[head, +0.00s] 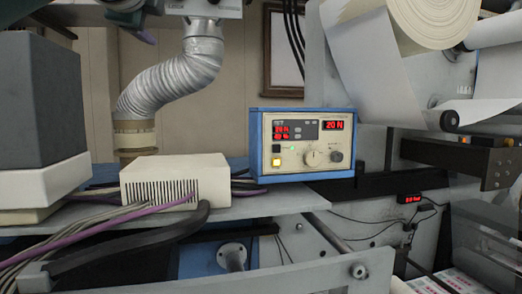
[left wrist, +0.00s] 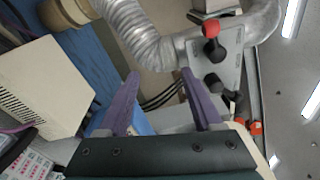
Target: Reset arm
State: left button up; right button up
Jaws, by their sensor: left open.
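My left gripper (head: 143,36) shows only in part at the top left edge of the head view, as a dark body and a purple finger. In the left wrist view its two purple fingers (left wrist: 160,74) are spread apart with nothing between them. They are in front of the silver flexible duct (left wrist: 146,36) and black cables. The duct also shows in the head view (head: 172,82), below and right of the gripper. My right gripper is in neither view.
A blue-framed control box (head: 308,143) with red displays, one reading 20 N, stands on the grey shelf (head: 262,201). A vented beige box (head: 176,178) and purple and grey cables lie left of it. A large paper roll (head: 420,22) hangs at the upper right.

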pick_arm(q)
jog(key=s+d+f+n+g+h+p, duration=0.1)
jog(key=s+f+n+g, duration=0.3)
jog(key=f, duration=0.6)
jog(key=s+d+f+n+g+h, duration=0.1)
jog(key=s+f, duration=0.4)
jog(key=f, duration=0.5)
jog(key=s+d+f+n+g+h+p, duration=0.1)
jog(key=s+f+n+g, duration=0.3)
jog(key=f, duration=0.6)
jog(key=s+f+n+g, duration=0.2)
jog(key=s+f, duration=0.1)
jog(key=s, duration=0.6)
jog(key=s+a+f+n+g+p, duration=0.1)
jog(key=s+f+n, duration=0.2)
jog(key=s, duration=0.7)
jog(key=s+a+f+n+g+p, duration=0.1)
jog(key=s+f, duration=0.3)
jog(key=s, duration=0.6)
jog(key=shift+f+n+g, duration=0.25)
jog(key=shift+n+g, duration=0.45)
jog(key=shift+g, duration=0.1)
